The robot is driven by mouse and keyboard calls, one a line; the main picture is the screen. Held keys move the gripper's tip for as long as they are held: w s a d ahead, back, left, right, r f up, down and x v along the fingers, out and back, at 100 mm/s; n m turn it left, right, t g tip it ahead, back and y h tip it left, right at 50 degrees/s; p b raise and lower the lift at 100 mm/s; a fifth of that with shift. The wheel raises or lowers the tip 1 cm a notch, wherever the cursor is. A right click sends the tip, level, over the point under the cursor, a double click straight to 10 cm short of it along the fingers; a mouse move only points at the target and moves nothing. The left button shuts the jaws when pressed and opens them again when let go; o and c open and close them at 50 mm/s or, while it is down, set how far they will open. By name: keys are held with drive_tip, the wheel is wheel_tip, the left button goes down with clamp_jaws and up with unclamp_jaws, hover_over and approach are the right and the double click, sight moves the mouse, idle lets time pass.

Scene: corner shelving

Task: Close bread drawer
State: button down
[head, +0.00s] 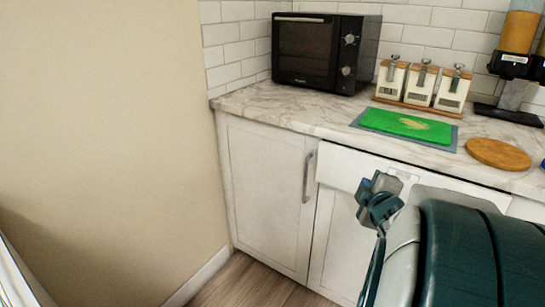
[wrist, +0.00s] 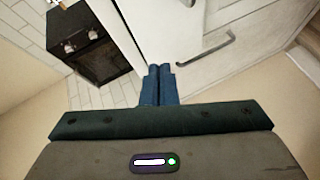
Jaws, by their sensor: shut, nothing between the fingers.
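A white drawer front (head: 338,168) sits under the counter, right of the tall cabinet door; it may be the bread drawer, but I see no bread or label to confirm this. It looks nearly flush, and my arm hides its right part, so I cannot tell how far open it is. My gripper (head: 372,198) is in front of the drawer front's lower part. In the wrist view my gripper's blue fingers (wrist: 159,70) are together and empty, near white cabinet surfaces. I cannot tell whether they touch anything.
A white cabinet door (head: 265,195) with a vertical metal handle (head: 307,177) is left of the gripper. On the marble counter (head: 270,108) stand a black microwave (head: 305,50), canisters (head: 421,85), a green board (head: 405,125) and a round wooden board (head: 498,153). A beige wall (head: 100,120) bounds the left.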

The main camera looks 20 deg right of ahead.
wheel_tip(320, 180, down, 7)
drive_tip(key=s+d+n+t+y+b, duration=0.1)
drive_tip(key=s+n+t+y+b, duration=0.2)
drive_tip(key=n+b, duration=0.35)
drive_tip(key=shift+t, duration=0.4)
drive_tip(key=w+p, duration=0.1)
drive_tip(key=p, duration=0.1)
drive_tip(key=w+p, duration=0.2)
drive_tip(key=p, duration=0.1)
drive_tip(key=w+r+p, duration=0.1)
drive_tip(key=w+p, duration=0.1)
drive_tip(key=p, duration=0.1)
drive_tip(key=shift+d, duration=0.15)
drive_tip(key=shift+w+m+p, duration=0.2)
drive_tip(key=shift+m+p, duration=0.05)
drive_tip(key=shift+p, duration=0.7)
drive_tip(key=w+d+p, duration=0.1)
drive_tip(key=w, duration=0.1)
drive_tip(key=w+p, duration=0.2)
drive_tip(key=w+d+p, duration=0.1)
drive_tip(key=w+p, duration=0.1)
drive_tip(key=shift+w+d+f, duration=0.2)
drive_tip(key=shift+w+d, duration=0.1)
drive_tip(key=shift+w, duration=0.1)
drive_tip(key=shift+w+d+f, duration=0.1)
drive_tip(key=shift+w+d, duration=0.3)
